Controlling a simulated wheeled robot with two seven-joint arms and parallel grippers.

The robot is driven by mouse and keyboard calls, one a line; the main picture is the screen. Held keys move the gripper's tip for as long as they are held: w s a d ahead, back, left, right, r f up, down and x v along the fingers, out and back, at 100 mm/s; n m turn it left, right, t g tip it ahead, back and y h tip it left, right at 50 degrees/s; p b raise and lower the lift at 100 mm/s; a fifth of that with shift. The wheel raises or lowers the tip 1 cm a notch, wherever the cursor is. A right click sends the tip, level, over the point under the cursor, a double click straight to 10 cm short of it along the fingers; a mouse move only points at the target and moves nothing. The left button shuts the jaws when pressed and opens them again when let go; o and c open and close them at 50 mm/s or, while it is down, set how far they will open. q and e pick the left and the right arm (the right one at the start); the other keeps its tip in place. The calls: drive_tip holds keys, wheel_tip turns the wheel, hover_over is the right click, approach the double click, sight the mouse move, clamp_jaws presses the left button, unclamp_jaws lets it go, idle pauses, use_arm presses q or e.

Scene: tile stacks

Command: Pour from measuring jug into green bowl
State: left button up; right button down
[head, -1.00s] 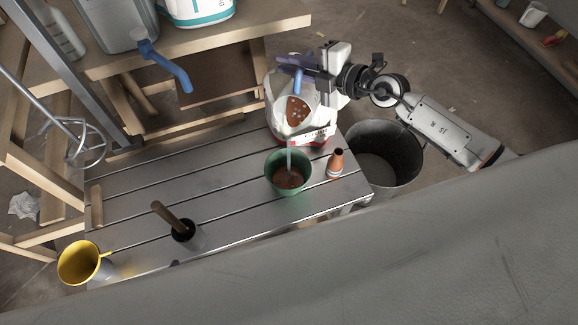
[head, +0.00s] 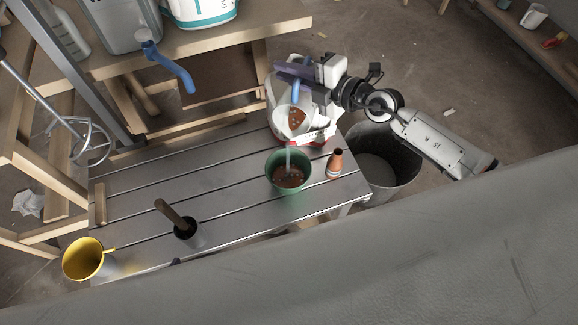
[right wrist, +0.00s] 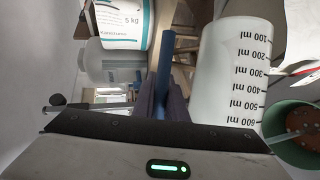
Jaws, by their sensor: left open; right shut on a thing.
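The measuring jug (head: 283,115), white and translucent with a blue handle (right wrist: 166,75), is tipped above the green bowl. Its printed scale (right wrist: 253,75) faces my right wrist camera. My right gripper (head: 296,84) is shut on the handle. The green bowl (head: 272,177) stands upright on the slatted table and holds similar brown contents. A narrow pale streak runs from below the jug's lip into the bowl; I cannot tell if it is a stream or a rod. My left gripper is not in view.
A terracotta-coloured small bottle (head: 335,163) stands right of the bowl. A dark bucket (head: 388,165) stands beyond the table's right end. The slatted table (head: 150,200) is mostly clear at left.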

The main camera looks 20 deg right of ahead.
drive_tip(key=shift+s+a+f+n+t, duration=0.1)
drive_tip(key=shift+s+a+n+t, duration=0.2)
drive_tip(key=shift+s+a+n, duration=0.15)
idle(0.5)
